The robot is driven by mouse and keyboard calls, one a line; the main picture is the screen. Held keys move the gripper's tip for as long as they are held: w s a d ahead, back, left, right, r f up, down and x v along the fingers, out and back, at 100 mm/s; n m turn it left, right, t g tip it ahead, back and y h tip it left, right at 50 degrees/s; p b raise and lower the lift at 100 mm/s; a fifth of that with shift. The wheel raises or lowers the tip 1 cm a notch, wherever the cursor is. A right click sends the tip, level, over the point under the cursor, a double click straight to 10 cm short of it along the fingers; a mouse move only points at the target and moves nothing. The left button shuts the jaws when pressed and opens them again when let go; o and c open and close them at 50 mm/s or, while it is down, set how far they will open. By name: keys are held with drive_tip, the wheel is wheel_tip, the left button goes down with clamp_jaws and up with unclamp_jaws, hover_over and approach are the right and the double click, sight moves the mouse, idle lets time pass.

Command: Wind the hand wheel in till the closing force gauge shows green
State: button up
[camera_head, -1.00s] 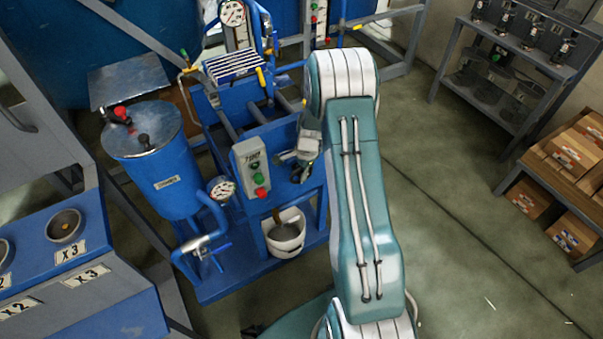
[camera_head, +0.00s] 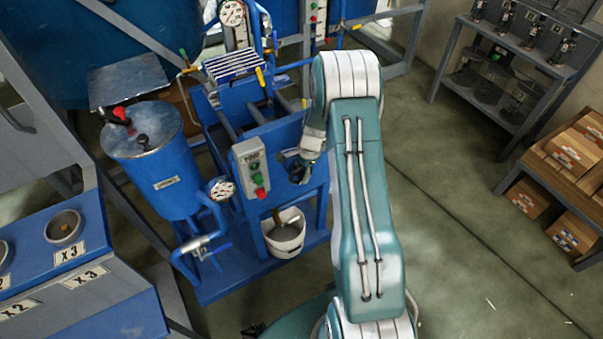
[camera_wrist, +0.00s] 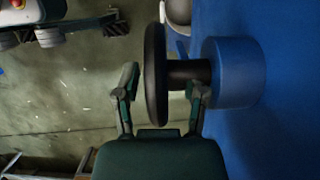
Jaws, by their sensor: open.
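The hand wheel (camera_wrist: 154,75) is a dark disc seen edge-on in the wrist view, on a dark shaft (camera_wrist: 186,72) that runs into a blue round housing (camera_wrist: 235,72). My gripper (camera_wrist: 165,79) is open, one finger on each side of the wheel's rim; I cannot tell whether either finger touches it. In the head view my gripper (camera_head: 306,168) is at the right side of the blue frame, and the wheel there is mostly hidden. A white-faced dial (camera_head: 221,189) stands by the blue pot and another dial (camera_head: 232,13) is at the top; neither reading is legible, nor which shows closing force.
A grey switch box (camera_head: 250,168) with green and red buttons is just left of my gripper. A white bucket (camera_head: 286,236) stands below. The blue pot (camera_head: 155,160) is farther left. Open floor (camera_head: 450,230) lies to the right, before shelves and cartons.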

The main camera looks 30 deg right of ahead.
drive_tip(key=v, duration=1.2)
drive_tip(key=shift+w, duration=0.1)
